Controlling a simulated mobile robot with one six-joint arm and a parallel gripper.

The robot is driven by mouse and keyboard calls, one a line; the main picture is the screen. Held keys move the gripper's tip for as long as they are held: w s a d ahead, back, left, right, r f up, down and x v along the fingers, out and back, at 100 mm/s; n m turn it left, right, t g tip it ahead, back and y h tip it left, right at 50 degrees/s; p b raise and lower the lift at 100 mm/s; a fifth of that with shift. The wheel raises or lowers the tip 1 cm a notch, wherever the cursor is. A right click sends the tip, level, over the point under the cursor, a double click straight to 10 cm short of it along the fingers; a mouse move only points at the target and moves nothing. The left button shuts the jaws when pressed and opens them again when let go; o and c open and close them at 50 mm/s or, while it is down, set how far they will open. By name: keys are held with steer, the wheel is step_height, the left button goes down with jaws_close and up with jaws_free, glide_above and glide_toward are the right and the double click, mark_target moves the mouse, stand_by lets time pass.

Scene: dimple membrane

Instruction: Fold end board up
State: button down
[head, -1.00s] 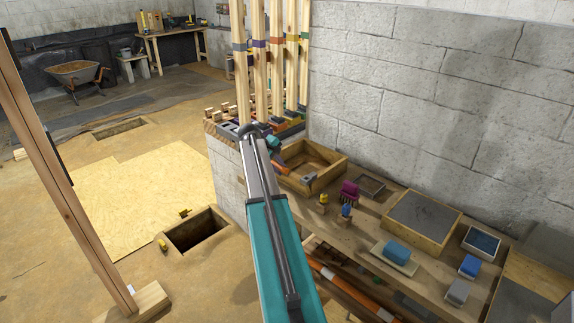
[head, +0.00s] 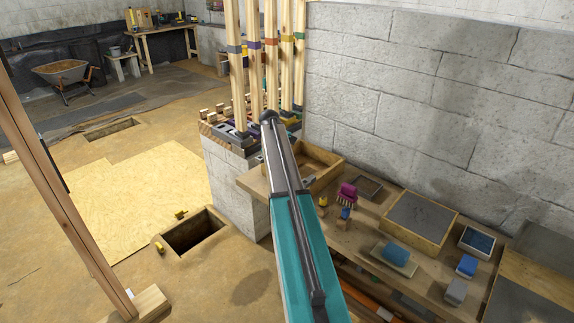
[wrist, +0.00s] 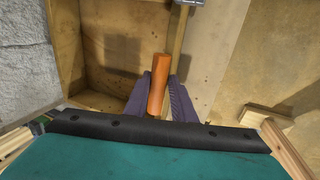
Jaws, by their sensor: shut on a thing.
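My gripper (wrist: 160,100) shows in the wrist view as two purple fingers, one on each side of an orange cylindrical handle (wrist: 158,83). The fingers are shut on the handle. A narrow wooden strip (wrist: 182,45) runs up beyond it to a grey metal fitting (wrist: 189,2). A pale flat board (wrist: 214,55) lies just right of the strip; I cannot tell whether this is the end board or how the handle joins it. In the head view my arm hides the fingers and the handle.
A wooden tray (head: 333,160) sits at the bench's far end, beside the block wall (head: 440,100). Tools and blocks lie on the bench (head: 340,235). Several upright timbers stand behind it. A square floor pit (head: 195,232) and a wooden post (head: 75,215) are to the left.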

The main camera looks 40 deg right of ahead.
steer(key=shift+d+r, duration=0.15)
steer(key=shift+d, duration=0.4)
steer(key=c, duration=1.6)
jaws_free()
steer(key=shift+w, duration=0.1)
steer(key=shift+a, duration=0.15)
steer(key=shift+w+f, duration=0.1)
steer(key=shift+f, duration=0.1)
steer(key=shift+a, duration=0.1)
steer(key=b+v, duration=0.3)
steer(key=v, duration=1)
steer(key=shift+a+r, duration=0.1)
steer(key=shift+r, duration=0.25)
